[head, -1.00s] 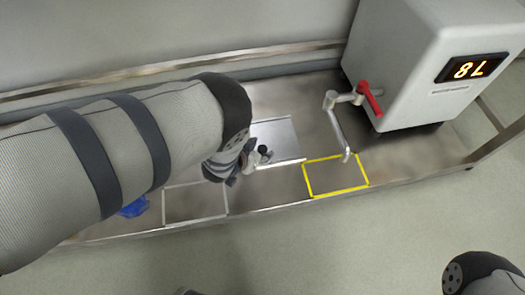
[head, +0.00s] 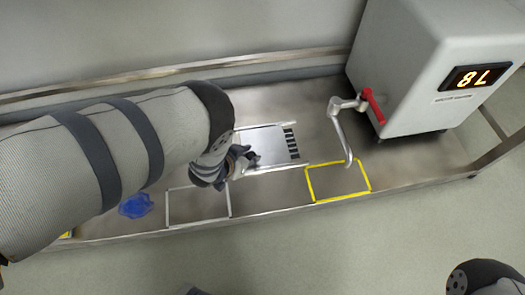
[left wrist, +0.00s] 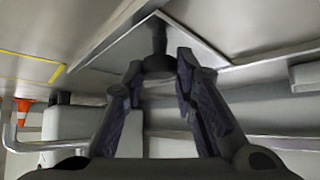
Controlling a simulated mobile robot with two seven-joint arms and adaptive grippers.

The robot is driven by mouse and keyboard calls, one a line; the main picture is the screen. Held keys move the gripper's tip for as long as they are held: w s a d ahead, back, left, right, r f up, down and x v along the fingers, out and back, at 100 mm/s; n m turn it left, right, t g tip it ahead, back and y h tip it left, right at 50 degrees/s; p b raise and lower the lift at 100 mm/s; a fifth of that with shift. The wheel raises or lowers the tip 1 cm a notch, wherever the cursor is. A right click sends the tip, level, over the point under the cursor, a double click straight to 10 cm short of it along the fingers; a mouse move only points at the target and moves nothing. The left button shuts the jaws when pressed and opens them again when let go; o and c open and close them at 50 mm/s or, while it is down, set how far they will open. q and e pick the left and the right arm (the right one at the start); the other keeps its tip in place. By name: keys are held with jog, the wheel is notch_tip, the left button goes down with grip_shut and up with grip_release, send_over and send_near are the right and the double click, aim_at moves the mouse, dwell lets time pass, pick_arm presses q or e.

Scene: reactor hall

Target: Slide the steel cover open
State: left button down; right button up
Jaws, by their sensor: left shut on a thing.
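The steel cover (head: 266,142) is a flat plate in rails on the steel bench. To its right, a strip of dark slots (head: 291,143) lies uncovered. My left gripper (head: 240,160) is at the cover's left part, and my arm hides some of the plate there. In the left wrist view, my left gripper (left wrist: 158,72) is shut on the dark knob (left wrist: 158,62) that stands out from the cover (left wrist: 140,42).
A yellow outlined square (head: 338,182) and a white outlined square (head: 198,205) mark the bench front. A crumpled blue thing (head: 136,205) lies at left. A grey tank (head: 430,70) with a red-handled tap (head: 372,105) and an "8 L" display stands at right.

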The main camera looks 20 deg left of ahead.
pick_arm(q)
jog(key=s+a, duration=0.1)
jog(key=a, duration=0.1)
jog(key=s+a+p, duration=0.1)
jog(key=s+a, duration=0.1)
jog(key=a, duration=0.1)
jog(key=s+a, duration=0.2)
jog(key=a, duration=0.1)
jog(key=shift+s+a, duration=0.1)
jog(key=shift+s, duration=0.15)
jog(key=c, duration=1.3)
grip_release()
jog(key=shift+c, duration=0.2)
jog(key=v, duration=1.2)
